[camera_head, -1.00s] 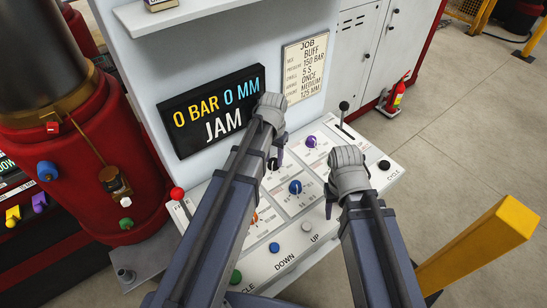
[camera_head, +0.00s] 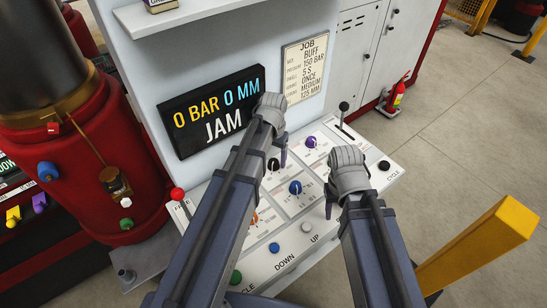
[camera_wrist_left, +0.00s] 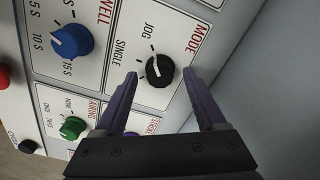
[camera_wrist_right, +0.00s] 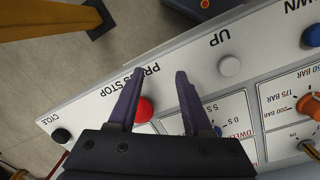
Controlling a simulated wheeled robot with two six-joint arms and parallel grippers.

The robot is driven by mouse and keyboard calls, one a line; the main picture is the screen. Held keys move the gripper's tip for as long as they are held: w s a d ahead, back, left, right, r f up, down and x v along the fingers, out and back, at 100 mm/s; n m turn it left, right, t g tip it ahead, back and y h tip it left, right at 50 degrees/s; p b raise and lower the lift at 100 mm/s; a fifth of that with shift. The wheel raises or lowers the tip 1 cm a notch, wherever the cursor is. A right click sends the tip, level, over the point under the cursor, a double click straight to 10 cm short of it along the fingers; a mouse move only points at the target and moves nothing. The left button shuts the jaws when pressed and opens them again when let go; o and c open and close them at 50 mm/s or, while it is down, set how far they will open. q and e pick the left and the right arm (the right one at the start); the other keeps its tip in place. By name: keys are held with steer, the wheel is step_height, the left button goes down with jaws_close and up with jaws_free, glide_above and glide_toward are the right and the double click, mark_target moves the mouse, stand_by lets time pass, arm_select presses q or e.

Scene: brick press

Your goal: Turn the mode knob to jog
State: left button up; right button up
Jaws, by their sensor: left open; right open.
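The black mode knob (camera_head: 273,164) sits on the sloping white panel and is partly beside my left gripper in the head view. In the left wrist view the knob (camera_wrist_left: 160,70) lies between and just ahead of the fingertips, with the JOG and SINGLE labels and the word MODE around it. My left gripper (camera_wrist_left: 160,80) is open and does not visibly hold the knob. My right gripper (camera_wrist_right: 160,77) is open and empty over the panel's front edge, near the red press stop button (camera_wrist_right: 145,109).
The display (camera_head: 212,112) reads 0 BAR, 0 MM, JAM. A blue dwell knob (camera_wrist_left: 71,42) and a green knob (camera_wrist_left: 73,128) are close to the mode knob. A purple knob (camera_head: 311,141) and a lever (camera_head: 343,107) stand at the panel's back right.

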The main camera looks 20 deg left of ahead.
mark_target(274, 161)
arm_select(q)
step_height(274, 161, up, 8)
steer(key=p, duration=0.7)
steer(key=shift+f, duration=0.15)
steer(key=shift+f, duration=0.1)
